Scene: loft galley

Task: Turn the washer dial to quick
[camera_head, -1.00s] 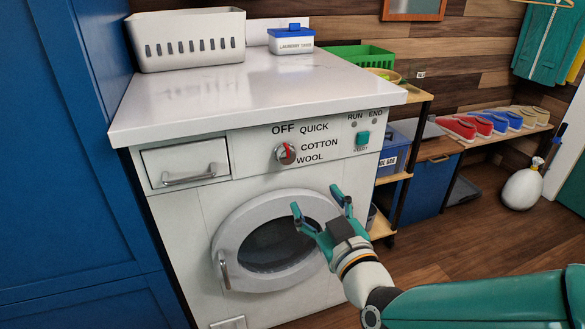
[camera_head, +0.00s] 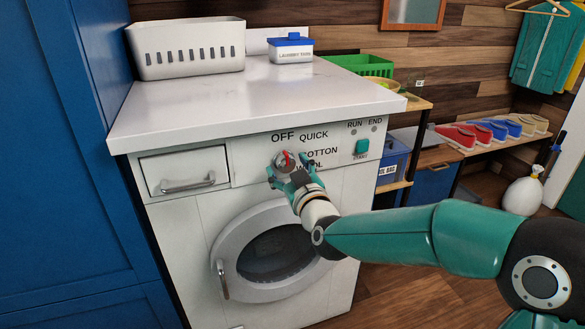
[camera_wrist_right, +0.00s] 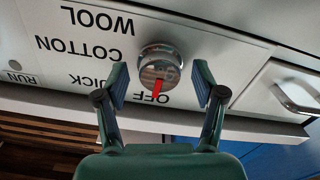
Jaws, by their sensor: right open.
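The washer (camera_head: 185,240) has a round metal dial (camera_head: 284,159) with a red mark on its front panel, among the labels OFF, QUICK, COTTON and WOOL. In the right wrist view, which is upside down, the dial (camera_wrist_right: 160,62) has its red pointer toward OFF. My right gripper (camera_head: 287,167) is open at the panel. Its fingers stand on either side of the dial in the right wrist view (camera_wrist_right: 160,80), with gaps to it on both sides. In the head view it partly hides the COTTON and WOOL labels. My left gripper is out of view.
A teal start button (camera_head: 362,146) is right of the dial, and a detergent drawer (camera_head: 184,168) is left. The round door (camera_head: 222,245) is below. A white basket (camera_head: 188,50) and a laundry tabs box (camera_head: 290,50) stand on the worktop. Blue cabinets (camera_head: 70,150) stand at left.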

